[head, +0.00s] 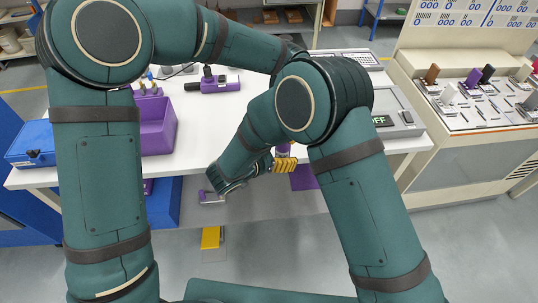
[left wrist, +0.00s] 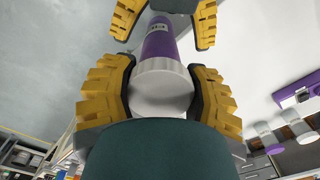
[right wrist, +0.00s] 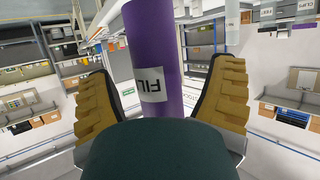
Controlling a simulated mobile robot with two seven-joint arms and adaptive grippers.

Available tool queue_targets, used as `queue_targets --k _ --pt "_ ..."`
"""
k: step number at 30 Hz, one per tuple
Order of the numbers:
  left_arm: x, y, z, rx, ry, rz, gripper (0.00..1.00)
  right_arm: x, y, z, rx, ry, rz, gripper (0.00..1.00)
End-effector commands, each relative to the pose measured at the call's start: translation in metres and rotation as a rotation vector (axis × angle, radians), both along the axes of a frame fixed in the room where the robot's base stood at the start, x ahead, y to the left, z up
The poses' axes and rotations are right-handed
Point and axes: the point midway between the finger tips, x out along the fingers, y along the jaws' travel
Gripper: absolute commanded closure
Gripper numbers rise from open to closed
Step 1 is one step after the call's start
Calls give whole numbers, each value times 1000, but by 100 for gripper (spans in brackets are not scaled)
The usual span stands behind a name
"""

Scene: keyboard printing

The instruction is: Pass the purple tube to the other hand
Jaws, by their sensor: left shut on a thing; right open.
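The purple tube (left wrist: 160,42) has a white cap (left wrist: 160,88) and a pale label. In the left wrist view my left gripper (left wrist: 160,95) is shut on the capped end of the tube. My right gripper (head: 285,164) points right at the table's front edge in the head view. In the right wrist view the right gripper (right wrist: 162,95) is open, with its fingers on either side of the purple tube (right wrist: 155,60) and gaps showing on both sides. In the head view my left gripper is hidden behind my right arm, and only a small purple bit of the tube (head: 283,149) shows.
The white table (head: 205,145) holds a purple bin (head: 157,122), a blue box (head: 32,143) and a purple-based device (head: 220,84). A grey machine with a display (head: 398,118) stands at the right. A console (head: 470,110) with several coloured pieces is further right.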

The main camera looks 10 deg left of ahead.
Motion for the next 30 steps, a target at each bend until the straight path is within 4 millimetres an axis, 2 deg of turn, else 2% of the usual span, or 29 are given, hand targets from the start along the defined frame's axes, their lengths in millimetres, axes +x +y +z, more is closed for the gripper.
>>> queue_targets --k 13,14,15,19,20,21,22,25,30 --pt "0 0 0 -1 -1 0 92 7 -6 -4 0 0 0 18" --pt "0 0 0 -1 -1 0 92 7 -6 -4 0 0 0 25" --pt "0 0 0 -1 -1 0 92 7 -5 -3 0 0 0 39" --pt "0 0 0 -1 -1 0 92 7 -5 -3 0 0 1 85" --pt "0 0 0 0 0 0 92 7 -5 -3 0 0 1 91" --pt "0 0 0 0 0 0 92 7 -5 -3 1 -1 1 91" --pt "0 0 0 -1 1 0 43 7 -5 -3 1 -1 1 91" --pt "0 0 0 -1 1 -1 9 7 -5 -3 1 -1 1 92" --pt "0 0 0 0 0 0 9 7 -5 -3 1 -1 1 92"
